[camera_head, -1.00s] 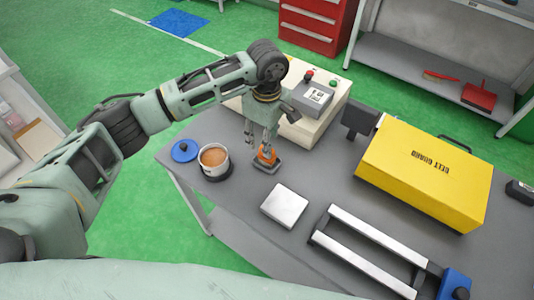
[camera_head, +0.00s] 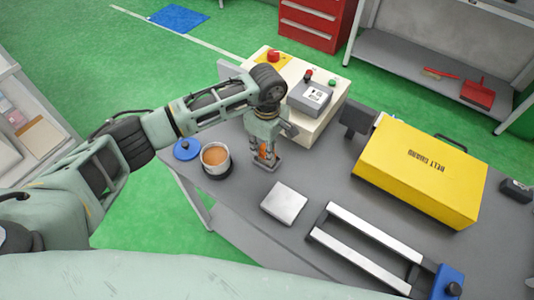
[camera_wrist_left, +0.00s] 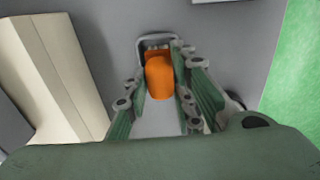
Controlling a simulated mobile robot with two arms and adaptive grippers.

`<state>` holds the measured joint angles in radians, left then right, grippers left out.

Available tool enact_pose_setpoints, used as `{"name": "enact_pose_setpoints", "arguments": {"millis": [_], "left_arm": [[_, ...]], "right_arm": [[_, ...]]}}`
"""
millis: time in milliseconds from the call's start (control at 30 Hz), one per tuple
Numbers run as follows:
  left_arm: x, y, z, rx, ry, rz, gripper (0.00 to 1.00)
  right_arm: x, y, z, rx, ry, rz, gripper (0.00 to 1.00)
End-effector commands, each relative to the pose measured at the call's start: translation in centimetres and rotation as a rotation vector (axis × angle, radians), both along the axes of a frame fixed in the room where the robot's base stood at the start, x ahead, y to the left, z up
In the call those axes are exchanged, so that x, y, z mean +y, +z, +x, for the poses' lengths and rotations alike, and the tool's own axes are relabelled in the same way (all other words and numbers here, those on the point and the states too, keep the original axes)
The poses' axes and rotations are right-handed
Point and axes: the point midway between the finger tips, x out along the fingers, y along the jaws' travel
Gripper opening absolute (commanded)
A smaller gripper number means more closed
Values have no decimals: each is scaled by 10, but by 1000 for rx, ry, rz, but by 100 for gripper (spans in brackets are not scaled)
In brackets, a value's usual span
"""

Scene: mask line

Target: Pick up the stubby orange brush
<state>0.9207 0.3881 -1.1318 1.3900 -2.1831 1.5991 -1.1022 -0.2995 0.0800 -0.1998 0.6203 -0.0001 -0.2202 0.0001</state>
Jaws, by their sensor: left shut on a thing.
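The stubby orange brush (camera_head: 264,150) stands on the grey table (camera_head: 230,210), beside the cup of brown contents. My left gripper (camera_head: 265,156) is above it with its fingers down around the orange part, shut on it. In the left wrist view the orange brush (camera_wrist_left: 159,76) sits between the two green-padded fingers of my left gripper (camera_wrist_left: 160,88), with a grey-rimmed base (camera_wrist_left: 143,45) at its far end. Whether the brush touches the table is hard to tell. My right gripper is not in view.
A white cup (camera_head: 215,158) and blue lid (camera_head: 187,150) stand left of the brush. A cream control box (camera_head: 318,125) is close behind it. A silver plate (camera_head: 284,204), a rail frame (camera_head: 360,245) and a yellow belt guard (camera_head: 420,175) lie to the right.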

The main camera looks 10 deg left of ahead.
Motion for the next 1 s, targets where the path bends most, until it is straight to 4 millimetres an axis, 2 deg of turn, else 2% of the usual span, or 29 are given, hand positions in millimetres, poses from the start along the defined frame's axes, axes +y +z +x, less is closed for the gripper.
{"name": "enact_pose_setpoints", "arguments": {"millis": [133,467,667,767,1000], "left_arm": [[0,0,0,-1,0,0,0],[0,3,1,-2,0,-1,0],[1,21,1,-5,-2,0,0],[0,40,2,-9,-2,0,0],[-54,71,-20,-6,-7,-2,0]], "right_arm": [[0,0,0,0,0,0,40],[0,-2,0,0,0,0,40],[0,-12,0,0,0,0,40],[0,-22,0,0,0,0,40],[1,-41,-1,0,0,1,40]]}}
